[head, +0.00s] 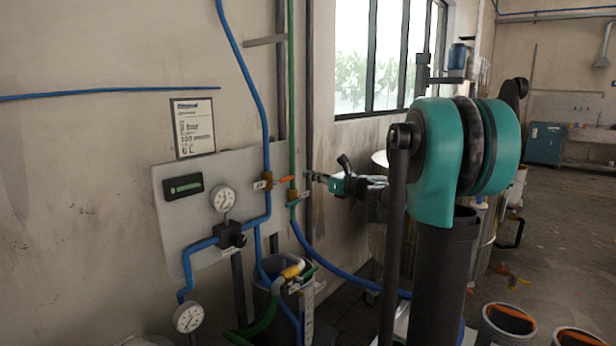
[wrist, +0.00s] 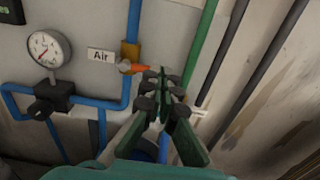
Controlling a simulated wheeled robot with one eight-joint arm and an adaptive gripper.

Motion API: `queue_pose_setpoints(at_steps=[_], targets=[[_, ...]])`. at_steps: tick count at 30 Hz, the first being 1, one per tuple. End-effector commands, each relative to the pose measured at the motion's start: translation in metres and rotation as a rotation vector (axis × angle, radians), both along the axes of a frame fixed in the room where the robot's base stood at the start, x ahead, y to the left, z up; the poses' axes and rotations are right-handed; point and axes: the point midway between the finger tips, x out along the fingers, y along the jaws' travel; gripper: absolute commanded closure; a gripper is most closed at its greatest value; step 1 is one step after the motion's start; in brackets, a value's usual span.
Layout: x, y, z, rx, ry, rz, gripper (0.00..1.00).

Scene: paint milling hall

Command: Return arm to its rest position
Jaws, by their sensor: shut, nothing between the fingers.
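My gripper (head: 312,177) shows in the head view at the end of my teal and black arm, reaching toward the wall panel (head: 180,237). In the wrist view my gripper (wrist: 163,80) has its dark fingertips close together, shut with nothing visible between them. The tips appear just right of an orange valve handle (head: 287,179) on a brass valve (head: 264,182) in the blue pipe. In the wrist view the orange handle (wrist: 141,67) points sideways toward the fingertips. I cannot tell whether they touch it.
A green pipe (head: 291,120) runs down the wall right beside the gripper. Pressure gauges (head: 223,199) and a black regulator (head: 230,236) are on the left. A label reading Air (wrist: 102,55) is beside the valve. Orange-rimmed buckets (head: 507,322) stand on the floor at right.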

Motion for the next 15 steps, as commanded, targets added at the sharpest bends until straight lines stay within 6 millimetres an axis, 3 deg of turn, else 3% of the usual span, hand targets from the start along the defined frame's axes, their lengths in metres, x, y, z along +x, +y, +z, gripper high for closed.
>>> queue_pose_setpoints(at_steps=[5, 8, 11, 15], targets=[[-0.003, 0.002, -0.003, -0.019, -0.006, 0.003, 1.00], [-0.019, 0.010, -0.019, -0.129, -0.041, 0.023, 1.00], [-0.052, 0.023, -0.054, -0.359, -0.120, 0.077, 1.00], [-0.118, 0.033, -0.123, -0.788, -0.277, 0.223, 1.00]])
